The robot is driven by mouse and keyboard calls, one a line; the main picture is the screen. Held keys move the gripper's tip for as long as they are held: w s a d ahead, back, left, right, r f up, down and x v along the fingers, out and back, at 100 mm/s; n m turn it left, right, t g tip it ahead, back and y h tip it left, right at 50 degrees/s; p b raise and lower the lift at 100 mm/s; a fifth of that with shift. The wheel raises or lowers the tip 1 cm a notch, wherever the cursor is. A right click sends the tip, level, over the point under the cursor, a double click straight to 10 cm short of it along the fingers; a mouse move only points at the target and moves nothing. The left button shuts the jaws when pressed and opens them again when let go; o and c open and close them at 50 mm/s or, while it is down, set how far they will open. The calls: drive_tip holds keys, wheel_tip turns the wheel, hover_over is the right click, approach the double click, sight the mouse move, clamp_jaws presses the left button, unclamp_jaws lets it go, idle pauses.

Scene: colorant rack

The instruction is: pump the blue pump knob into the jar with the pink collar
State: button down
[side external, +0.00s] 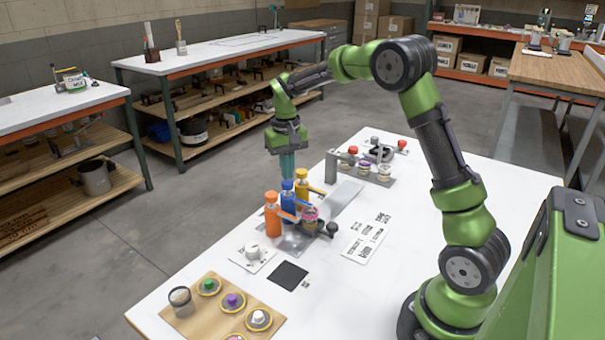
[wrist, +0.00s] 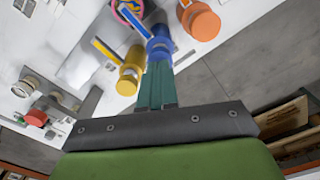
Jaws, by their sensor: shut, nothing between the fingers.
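The blue pump (side external: 288,198) stands upright between an orange pump (side external: 271,215) and a yellow pump (side external: 302,192). Its blue knob (wrist: 159,48) shows at my fingertips in the wrist view. The jar with the pink collar (side external: 310,217) stands in front of the pumps, and the blue spout points toward it. Its collar shows at the top edge of the wrist view (wrist: 127,11), partly cut off. My gripper (side external: 287,176) points down, shut and empty, right over the blue knob. I cannot tell whether the tips touch it.
The orange pump (wrist: 201,22) and yellow pump (wrist: 130,80) stand close on either side. A rack with several small jars (side external: 372,171) stands behind. A wooden board with colored knobs (side external: 207,310) lies at the front left. A black square (side external: 289,275) and a printed card (side external: 366,238) lie flat.

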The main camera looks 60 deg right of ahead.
idle(0.5)
drive_tip(key=shift+r, duration=2)
drive_tip(key=shift+f, duration=0.3)
drive_tip(key=s+a+r+n+t+y, duration=0.1)
drive_tip(key=s+a+r+t, duration=0.2)
drive_tip(key=s+a, duration=0.5)
drive_tip(key=s+a+r+n+t+y, duration=0.1)
drive_tip(key=s+a+r+t, duration=0.3)
drive_tip(key=s, duration=0.9)
drive_tip(key=a, duration=0.3)
drive_tip(key=shift+s+a+r, duration=0.25)
drive_tip(key=shift+a, duration=0.15)
